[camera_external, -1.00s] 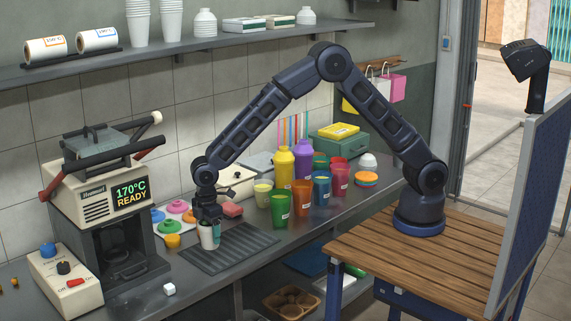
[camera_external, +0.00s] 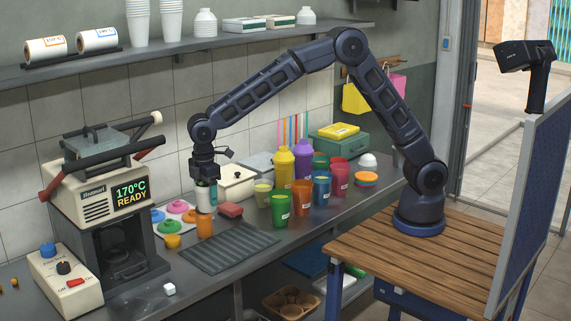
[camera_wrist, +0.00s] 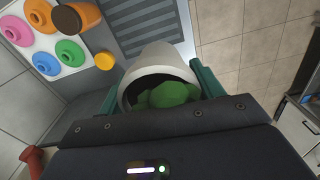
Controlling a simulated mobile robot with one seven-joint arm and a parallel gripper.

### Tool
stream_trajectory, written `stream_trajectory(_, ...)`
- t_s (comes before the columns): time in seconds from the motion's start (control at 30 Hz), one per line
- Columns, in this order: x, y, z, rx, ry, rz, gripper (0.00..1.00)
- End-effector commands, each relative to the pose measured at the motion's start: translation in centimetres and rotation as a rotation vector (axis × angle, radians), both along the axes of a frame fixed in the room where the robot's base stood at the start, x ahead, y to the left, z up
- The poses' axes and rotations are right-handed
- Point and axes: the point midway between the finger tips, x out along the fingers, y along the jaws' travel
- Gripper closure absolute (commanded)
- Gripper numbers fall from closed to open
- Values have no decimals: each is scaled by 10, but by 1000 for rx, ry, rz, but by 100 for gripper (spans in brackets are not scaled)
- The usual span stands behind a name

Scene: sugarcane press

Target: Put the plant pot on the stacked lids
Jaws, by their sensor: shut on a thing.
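The plant pot (camera_external: 203,203) is pale, with a green plant visible inside it in the wrist view (camera_wrist: 158,60). My gripper (camera_external: 205,188) is shut on the pot and holds it above the counter, near the orange cup. In the wrist view the pot lies between my two green fingers, tilted in the picture. The stacked lids (camera_external: 366,179), orange and teal among them, stand at the right part of the counter, well apart from my gripper.
Several cups and bottles, including a green cup (camera_external: 280,209) and a purple bottle (camera_external: 303,161), stand between the pot and the stack. The orange cup (camera_external: 204,226) is below the pot. A dark ribbed mat (camera_external: 228,249) is bare. Loose coloured lids lie at left.

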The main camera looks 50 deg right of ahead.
Motion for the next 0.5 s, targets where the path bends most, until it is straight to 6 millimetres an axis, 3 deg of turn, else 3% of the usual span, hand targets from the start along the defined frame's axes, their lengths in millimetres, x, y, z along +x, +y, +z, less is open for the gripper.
stream_trajectory(0.17, 30, -23, 3, 1, -2, -41, 65)
stream_trajectory(0.5, 131, -125, 12, 0, -2, -193, 65)
